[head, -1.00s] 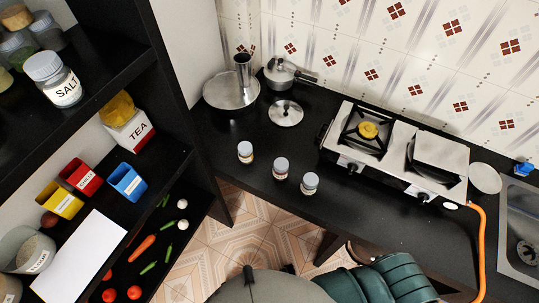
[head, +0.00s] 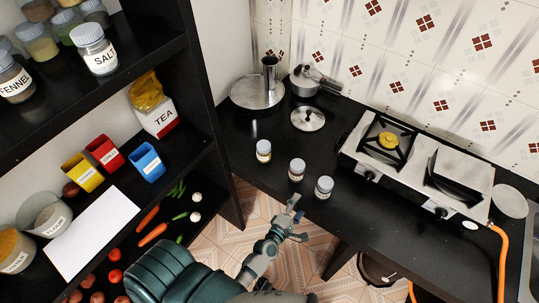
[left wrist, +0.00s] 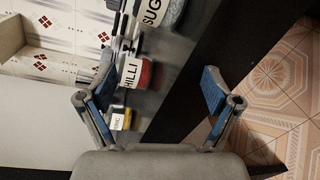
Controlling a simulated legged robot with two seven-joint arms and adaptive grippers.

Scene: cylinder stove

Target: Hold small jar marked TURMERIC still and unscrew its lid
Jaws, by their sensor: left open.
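Three small jars with grey lids stand upright in a row on the black counter. The leftmost, with yellowish contents (head: 263,154), appears to be the TURMERIC jar. Its lid (head: 264,144) is on. In the left wrist view the yellow jar (left wrist: 127,119) is the farthest, its label only partly readable. The red CHILLI jar (head: 296,173) is in the middle, and the jar labelled SUG (head: 323,190) is on the right. My left gripper (head: 298,219) is open and empty, in front of the counter edge, apart from the jars. Its fingers (left wrist: 160,88) show apart in the left wrist view. My right gripper is out of view.
A gas stove (head: 420,165) stands to the right, with an orange hose (head: 500,262). A pan (head: 257,92), a pot (head: 306,82) and a loose lid (head: 308,118) are behind the jars. A black shelf (head: 215,130) stands left. Counter around the jars is clear.

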